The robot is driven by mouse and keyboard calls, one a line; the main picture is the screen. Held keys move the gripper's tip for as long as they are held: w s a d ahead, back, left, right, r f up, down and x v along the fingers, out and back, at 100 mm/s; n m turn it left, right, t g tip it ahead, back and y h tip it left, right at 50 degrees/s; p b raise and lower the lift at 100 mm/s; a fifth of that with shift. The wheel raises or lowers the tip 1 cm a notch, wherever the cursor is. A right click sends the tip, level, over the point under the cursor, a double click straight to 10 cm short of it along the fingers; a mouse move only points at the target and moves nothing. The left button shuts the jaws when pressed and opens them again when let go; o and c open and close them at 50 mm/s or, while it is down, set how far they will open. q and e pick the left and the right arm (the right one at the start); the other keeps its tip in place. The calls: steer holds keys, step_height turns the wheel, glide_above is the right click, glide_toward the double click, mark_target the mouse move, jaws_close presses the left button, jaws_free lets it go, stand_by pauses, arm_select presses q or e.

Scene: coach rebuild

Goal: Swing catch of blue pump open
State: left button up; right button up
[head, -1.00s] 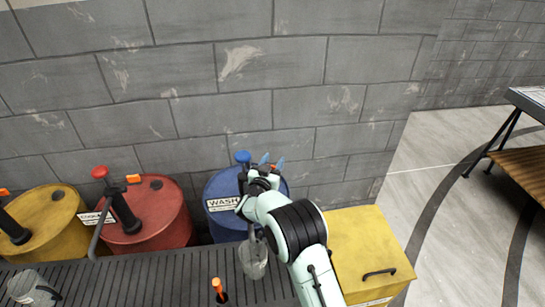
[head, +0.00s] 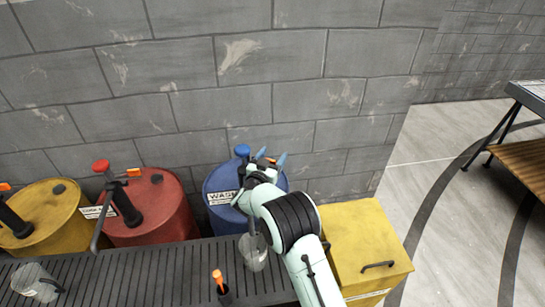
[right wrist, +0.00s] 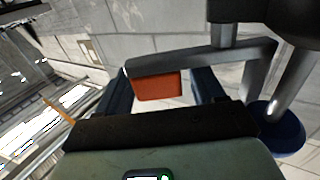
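The blue pump's round blue knob (head: 242,150) stands on the blue drum (head: 221,210) with the WASH label. In the right wrist view the knob (right wrist: 285,134) is at the right. The orange catch (right wrist: 158,86) sits on a grey metal arm of the pump (right wrist: 200,60). My right gripper (right wrist: 160,90) is open, with one dark finger on each side of the catch and visible gaps to it. In the head view my right gripper (head: 271,157) is just right of the knob and hides most of the pump. My left gripper is not in view.
A red drum (head: 165,215) with a red-knobbed pump (head: 101,166) and a yellow drum (head: 42,215) stand left. A slatted rack (head: 120,275) in front holds clear jugs (head: 254,252). A yellow box (head: 365,245) stands right. The block wall (head: 300,60) is close behind.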

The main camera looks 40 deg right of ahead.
arm_select(q)
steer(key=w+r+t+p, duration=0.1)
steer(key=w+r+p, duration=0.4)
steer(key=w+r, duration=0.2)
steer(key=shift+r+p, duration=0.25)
steer(key=shift+p, duration=0.05)
arm_select(e)
step_height(320, 180, up, 20)
